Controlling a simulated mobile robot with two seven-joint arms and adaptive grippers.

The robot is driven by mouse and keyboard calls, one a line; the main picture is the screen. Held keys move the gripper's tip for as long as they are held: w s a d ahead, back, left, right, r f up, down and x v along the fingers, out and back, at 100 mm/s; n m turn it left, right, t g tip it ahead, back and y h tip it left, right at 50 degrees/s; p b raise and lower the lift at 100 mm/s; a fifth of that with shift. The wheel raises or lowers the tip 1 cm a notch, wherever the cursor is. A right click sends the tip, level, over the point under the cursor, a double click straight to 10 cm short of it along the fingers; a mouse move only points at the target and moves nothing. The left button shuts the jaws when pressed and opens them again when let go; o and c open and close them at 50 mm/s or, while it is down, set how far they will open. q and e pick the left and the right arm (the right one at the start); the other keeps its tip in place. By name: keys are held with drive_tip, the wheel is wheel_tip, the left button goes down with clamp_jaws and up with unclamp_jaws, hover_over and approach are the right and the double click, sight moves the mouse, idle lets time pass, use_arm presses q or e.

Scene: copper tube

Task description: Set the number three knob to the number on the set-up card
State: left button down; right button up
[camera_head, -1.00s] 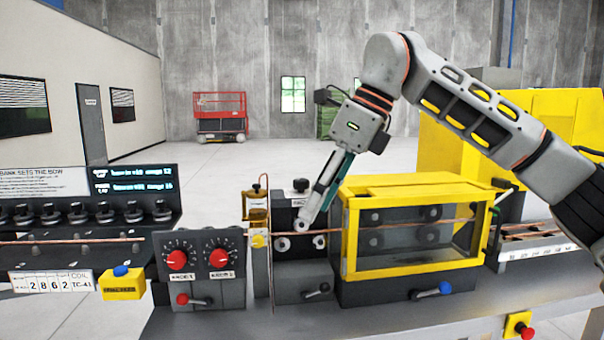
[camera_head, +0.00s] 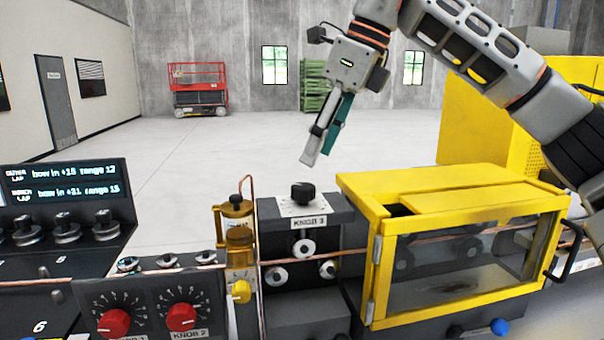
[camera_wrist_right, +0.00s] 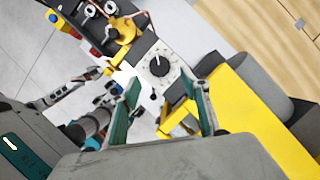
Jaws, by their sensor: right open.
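The number three knob (camera_head: 303,193) is a black knob on a pale dial plate, on top of a dark block labelled KNOB 3 (camera_head: 309,222). In the right wrist view the knob (camera_wrist_right: 159,66) shows beyond the fingers, with a pointer line and marks around it too small to read. My right gripper (camera_head: 312,160) is above the knob and apart from it. Its fingers (camera_wrist_right: 166,108) are spread and empty in the right wrist view. No set-up card can be made out in these views. My left gripper is not in view.
A yellow-framed clear guard (camera_head: 455,265) stands just right of the knob block. A brass oiler-like cup (camera_head: 236,240) stands close on its left. Red KNOB 1 (camera_head: 115,322) and KNOB 2 (camera_head: 181,317) sit lower left. A screen (camera_head: 62,185) shows range text. A copper tube (camera_head: 130,270) runs across.

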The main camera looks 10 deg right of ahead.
sight(304, 185)
drive_tip(key=shift+x, duration=3.6)
drive_tip(key=shift+s, duration=0.15)
drive_tip(key=c, duration=1.1)
